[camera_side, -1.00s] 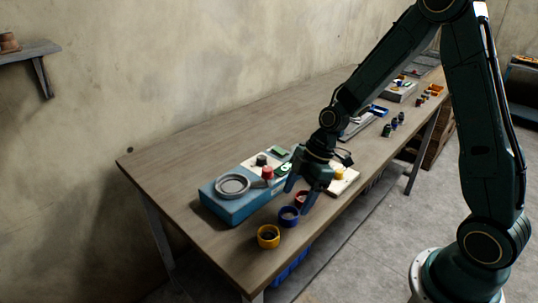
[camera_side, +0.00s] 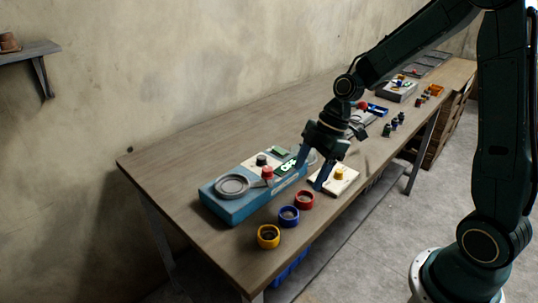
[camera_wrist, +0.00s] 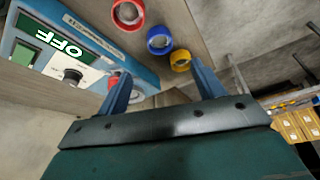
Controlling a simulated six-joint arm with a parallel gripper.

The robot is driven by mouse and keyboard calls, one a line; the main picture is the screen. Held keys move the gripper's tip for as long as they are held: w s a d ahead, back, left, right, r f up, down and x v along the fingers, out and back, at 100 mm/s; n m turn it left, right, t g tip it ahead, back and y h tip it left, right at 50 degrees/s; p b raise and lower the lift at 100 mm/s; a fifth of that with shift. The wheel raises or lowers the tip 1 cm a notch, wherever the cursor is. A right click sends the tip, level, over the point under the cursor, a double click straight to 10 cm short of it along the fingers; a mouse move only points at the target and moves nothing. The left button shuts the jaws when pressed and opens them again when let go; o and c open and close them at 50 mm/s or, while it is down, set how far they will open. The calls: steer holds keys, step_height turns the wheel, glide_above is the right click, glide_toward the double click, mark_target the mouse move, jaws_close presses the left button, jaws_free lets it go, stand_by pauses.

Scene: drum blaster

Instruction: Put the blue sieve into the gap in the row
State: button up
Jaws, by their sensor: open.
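The blue sieve (camera_side: 289,223) stands on the table near its front edge, between the yellow sieve (camera_side: 268,244) and the red sieve (camera_side: 304,207). The three form a row with small spaces between them. In the wrist view the blue sieve (camera_wrist: 151,43) again sits between the red sieve (camera_wrist: 115,15) and the yellow sieve (camera_wrist: 174,65). My gripper (camera_side: 311,172) is open and empty, above the table behind and to the right of the row. Its two blue fingers (camera_wrist: 160,70) are apart in the wrist view, with nothing held between them.
A blue machine (camera_side: 228,207) with a round dish, a red button and an OFF sign stands behind the row. A white board with a yellow knob (camera_side: 339,173) lies right of my gripper. Several small items and trays stand farther back. The table's left part is clear.

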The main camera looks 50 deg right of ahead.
steer(key=shift+r, duration=0.15)
steer(key=s+r+m+t+h, duration=0.4)
steer(key=s+r+m, duration=0.9)
steer(key=s, duration=0.5)
steer(key=shift+s+a+r+m, duration=0.3)
steer(key=shift+s+a+r, duration=0.1)
steer(key=shift+r, duration=0.1)
